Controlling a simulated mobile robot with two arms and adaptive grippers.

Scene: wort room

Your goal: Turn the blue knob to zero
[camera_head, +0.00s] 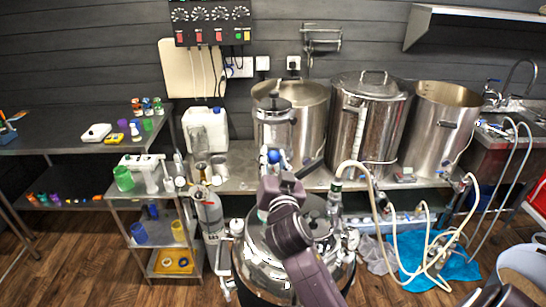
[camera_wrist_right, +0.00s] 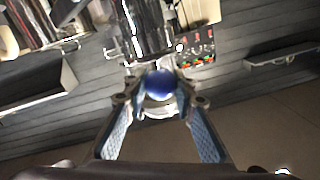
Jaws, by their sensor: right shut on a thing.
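The blue knob (camera_head: 274,156) is a small round ball low on the front of a tall, narrow steel vessel (camera_head: 273,130). In the right wrist view the blue knob (camera_wrist_right: 160,84) lies at the fingertips, in the middle of the picture. My right gripper (camera_head: 273,164) reaches up to it from the front, and the arm hides part of what lies behind. In the right wrist view the two blue-padded fingers of the right gripper (camera_wrist_right: 159,97) close in on the knob from both sides. The knob's pointer or scale cannot be made out. My left gripper is not in view.
Large steel pots (camera_head: 366,125) stand behind on the steel bench. A lidded kettle (camera_head: 255,265) stands below my right arm. Pale hoses (camera_head: 384,240) hang at the right. A white canister (camera_head: 206,130) stands left of the narrow vessel. A control panel (camera_head: 210,22) hangs above.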

